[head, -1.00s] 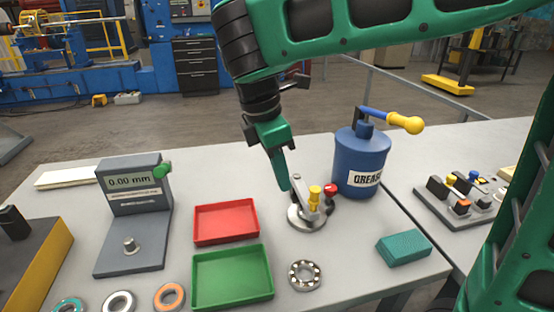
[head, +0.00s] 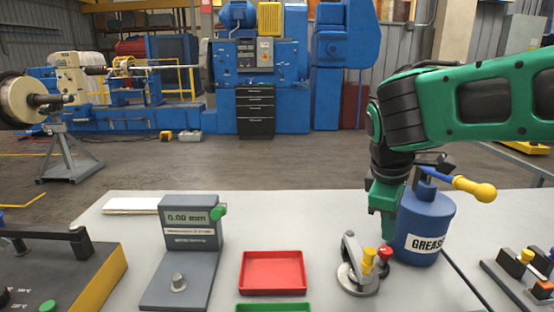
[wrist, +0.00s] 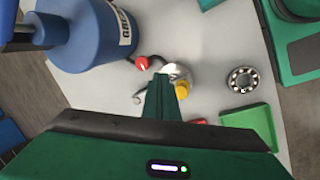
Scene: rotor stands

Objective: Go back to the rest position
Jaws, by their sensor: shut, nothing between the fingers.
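My gripper (head: 388,234) is green and points down over the table, with its fingers shut and empty. In the head view it is in front of the blue grease can (head: 424,225), just above and behind the small clamp (head: 358,278) with yellow and red knobs. In the wrist view the shut fingers (wrist: 162,92) cover part of the clamp's round metal base (wrist: 178,72). I cannot tell from these views how high the fingertips are above it.
A red tray (head: 272,290), a green tray (head: 273,308) and a grey gauge (head: 190,230) stand left of the clamp. A bearing (wrist: 242,79) lies on the table in the wrist view. A control box (head: 524,272) is at right. Floor lies open behind the table.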

